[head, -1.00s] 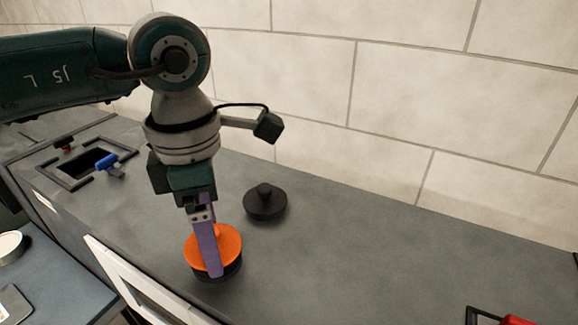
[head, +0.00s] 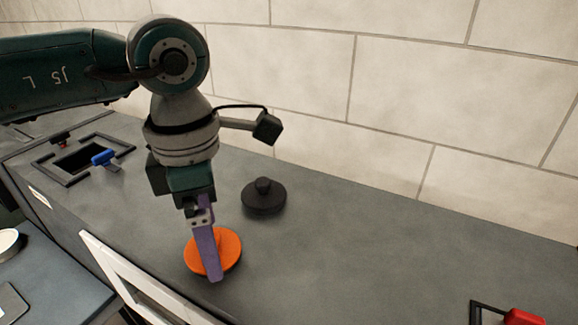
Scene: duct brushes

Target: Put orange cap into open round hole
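The orange cap (head: 228,247) is a round disc at the front edge of the grey duct top, lying almost flush with it. Only a thin dark rim shows under its lower right edge. My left gripper (head: 214,276) points down over the cap, and its purple finger crosses the disc. The far finger and the cap's grip are hidden behind it. The gripper appears shut on the cap, which has moved with it. The round hole is not visible; the cap covers the spot beneath. My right gripper is not in view.
A black round cap with a knob (head: 263,197) sits behind the orange one. A square opening (head: 83,159) with a blue handle (head: 104,158) is at the left. A red part (head: 524,317) is at the lower right. The duct top between is clear.

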